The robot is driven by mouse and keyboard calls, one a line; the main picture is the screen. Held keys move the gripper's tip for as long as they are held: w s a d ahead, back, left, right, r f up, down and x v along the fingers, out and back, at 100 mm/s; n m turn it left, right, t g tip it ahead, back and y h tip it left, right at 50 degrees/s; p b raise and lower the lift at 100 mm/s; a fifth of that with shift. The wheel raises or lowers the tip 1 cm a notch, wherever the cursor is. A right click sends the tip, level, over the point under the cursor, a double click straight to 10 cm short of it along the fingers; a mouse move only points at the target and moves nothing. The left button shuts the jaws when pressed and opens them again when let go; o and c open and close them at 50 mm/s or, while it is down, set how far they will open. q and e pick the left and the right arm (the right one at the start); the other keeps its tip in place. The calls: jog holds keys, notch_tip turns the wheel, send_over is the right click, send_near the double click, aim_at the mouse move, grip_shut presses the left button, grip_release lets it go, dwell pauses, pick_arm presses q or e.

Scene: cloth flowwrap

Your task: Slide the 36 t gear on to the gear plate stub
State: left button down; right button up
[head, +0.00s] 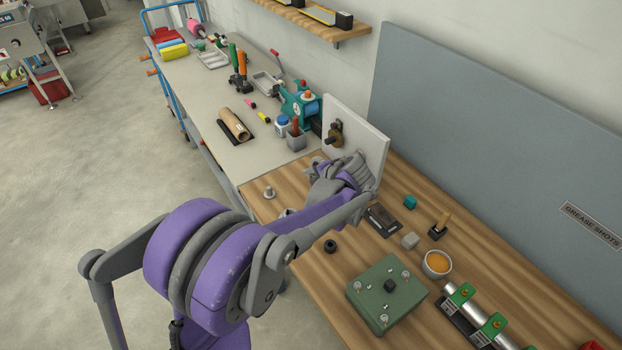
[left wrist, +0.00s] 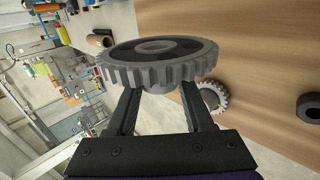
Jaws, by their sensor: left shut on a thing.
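In the head view, my left gripper (head: 343,170) is close in front of the lower part of an upright pale plate (head: 368,140). A brass and dark fitting (head: 335,132), seemingly the stub, stands out from this plate above the gripper. The held gear is mostly hidden by my arm there, and I cannot tell whether it touches the plate. My right gripper is not in view.
A second toothed gear (left wrist: 214,97) lies on the wooden bench. A black ring (head: 330,246), a green block (head: 386,291) and an orange-filled bowl (head: 437,264) stand nearer. A blue-green machine (head: 299,102) and a grey cup (head: 297,142) are close left of the plate.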

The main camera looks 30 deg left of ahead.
pick_arm(q)
jog(key=shift+r, duration=0.1)
jog(key=shift+w+d+p, duration=0.15)
jog(key=shift+w+d, duration=0.15)
jog(key=shift+w, duration=0.5)
jog(key=shift+w+d+p, duration=0.1)
jog(key=shift+w+d, duration=0.2)
jog(key=shift+w, duration=0.45)
jog(key=shift+w+d+p, duration=0.15)
jog(key=shift+w+d, duration=0.15)
jog(key=shift+w, duration=0.5)
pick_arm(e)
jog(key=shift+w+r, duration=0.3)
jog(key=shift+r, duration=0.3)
pick_arm(q)
jog(key=shift+w+d+p, duration=0.1)
jog(key=shift+w+d, duration=0.2)
jog(key=shift+w, duration=0.4)
jog(key=shift+w+d+p, duration=0.15)
jog(key=shift+w+d, duration=0.1)
jog(key=shift+w, duration=0.4)
jog(key=shift+w+d+p, duration=0.1)
jog(key=shift+w+d, duration=0.2)
jog(key=shift+w, duration=0.4)
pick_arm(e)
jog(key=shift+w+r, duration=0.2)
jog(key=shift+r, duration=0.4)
pick_arm(q)
jog(key=shift+c, duration=1)
grip_release()
